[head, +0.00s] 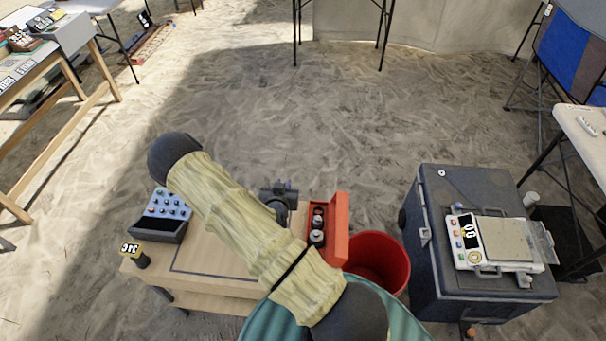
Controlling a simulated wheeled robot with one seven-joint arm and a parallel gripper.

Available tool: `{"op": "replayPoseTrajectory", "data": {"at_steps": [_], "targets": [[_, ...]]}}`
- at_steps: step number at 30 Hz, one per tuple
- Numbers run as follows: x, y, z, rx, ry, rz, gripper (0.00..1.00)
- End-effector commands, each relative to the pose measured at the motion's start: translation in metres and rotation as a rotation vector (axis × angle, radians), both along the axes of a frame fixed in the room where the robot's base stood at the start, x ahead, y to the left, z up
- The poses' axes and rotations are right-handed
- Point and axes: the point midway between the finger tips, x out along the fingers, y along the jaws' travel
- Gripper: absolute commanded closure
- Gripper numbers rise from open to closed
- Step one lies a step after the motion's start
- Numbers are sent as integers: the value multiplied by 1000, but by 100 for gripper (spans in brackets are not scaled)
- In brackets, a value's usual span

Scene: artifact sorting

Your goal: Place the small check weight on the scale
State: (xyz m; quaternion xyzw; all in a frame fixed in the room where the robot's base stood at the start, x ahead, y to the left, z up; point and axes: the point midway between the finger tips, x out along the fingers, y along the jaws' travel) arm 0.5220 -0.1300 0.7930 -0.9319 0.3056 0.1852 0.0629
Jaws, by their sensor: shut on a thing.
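My gripper (284,192) shows as a dark shape past my sleeved arm, above the far edge of the wooden table. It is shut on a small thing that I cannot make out. An open red case (341,222) stands at the table's right edge, to the right of my gripper. Dark and silvery weights (317,237) sit in its slots; I cannot tell their sizes well. The scale (503,240) is far to the right of my gripper, on a dark grey case. It has a flat plate, a display and coloured buttons. Its plate looks bare.
The wooden table (205,254) holds a button console (163,215) and a dark pot with a label (138,257). A red bucket (398,265) stands between the table and the grey case (440,185).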

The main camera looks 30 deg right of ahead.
Motion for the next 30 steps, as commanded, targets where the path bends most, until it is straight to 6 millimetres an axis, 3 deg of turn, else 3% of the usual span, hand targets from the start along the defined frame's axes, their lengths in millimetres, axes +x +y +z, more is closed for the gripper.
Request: {"op": "replayPoseTrajectory", "data": {"at_steps": [6,13,18,30], "targets": [[-9,63,-22,-4,11,340,100],[-36,115,-43,-3,5,579,100],[-45,129,-50,-2,0,637,100],[-45,130,-51,-4,-2,636,100]]}}
